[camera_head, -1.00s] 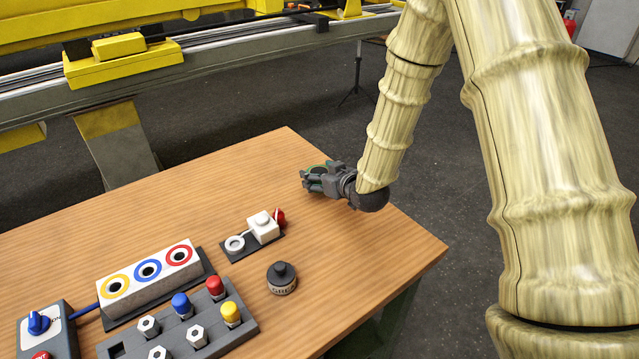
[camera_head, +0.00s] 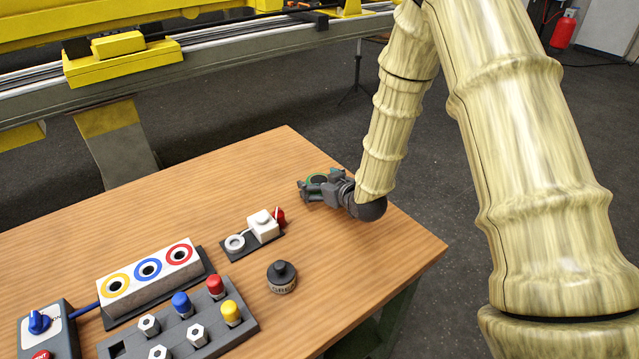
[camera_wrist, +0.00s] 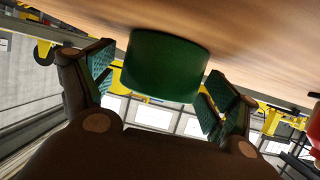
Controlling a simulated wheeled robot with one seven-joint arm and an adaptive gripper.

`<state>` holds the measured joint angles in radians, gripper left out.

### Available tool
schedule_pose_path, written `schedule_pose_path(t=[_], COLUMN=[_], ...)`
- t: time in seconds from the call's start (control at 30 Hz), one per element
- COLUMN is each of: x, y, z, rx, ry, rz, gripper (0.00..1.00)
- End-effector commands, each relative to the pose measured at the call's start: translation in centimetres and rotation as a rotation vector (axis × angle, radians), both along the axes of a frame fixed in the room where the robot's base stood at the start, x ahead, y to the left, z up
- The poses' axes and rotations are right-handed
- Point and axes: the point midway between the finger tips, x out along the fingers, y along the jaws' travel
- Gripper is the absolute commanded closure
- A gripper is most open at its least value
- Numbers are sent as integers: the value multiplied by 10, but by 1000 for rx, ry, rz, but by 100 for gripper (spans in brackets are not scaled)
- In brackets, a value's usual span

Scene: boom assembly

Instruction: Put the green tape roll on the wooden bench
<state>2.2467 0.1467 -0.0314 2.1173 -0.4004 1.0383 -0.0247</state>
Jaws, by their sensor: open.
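The green tape roll (camera_wrist: 163,66) rests on the wooden bench (camera_head: 190,205), near its far right part. In the wrist view it sits between the two fingers of my gripper (camera_wrist: 158,88), with a gap visible on at least the left side. In the head view my gripper (camera_head: 308,188) is low over the bench top, and only a bit of the green roll (camera_head: 318,180) shows behind the fingers. The gripper is open around the roll. The wrist view is upside down, with the bench surface at the top.
A white and red part on a dark plate (camera_head: 262,227) lies left of my gripper. A dark bottle (camera_head: 282,277) stands nearer the front. A block with coloured rings (camera_head: 150,270), a peg holder (camera_head: 205,310) and a switch box (camera_head: 45,330) fill the left front. The back of the bench is clear.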

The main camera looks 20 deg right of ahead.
Motion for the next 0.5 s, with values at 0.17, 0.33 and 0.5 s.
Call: schedule_pose_path(t=[0.17,0.33,0.5], x=[0,-8,-33], y=[0,-3,-10], z=[1,6,16], rx=[0,0,0], ry=[0,-1,0], rz=[0,0,-1], gripper=[13,13,13])
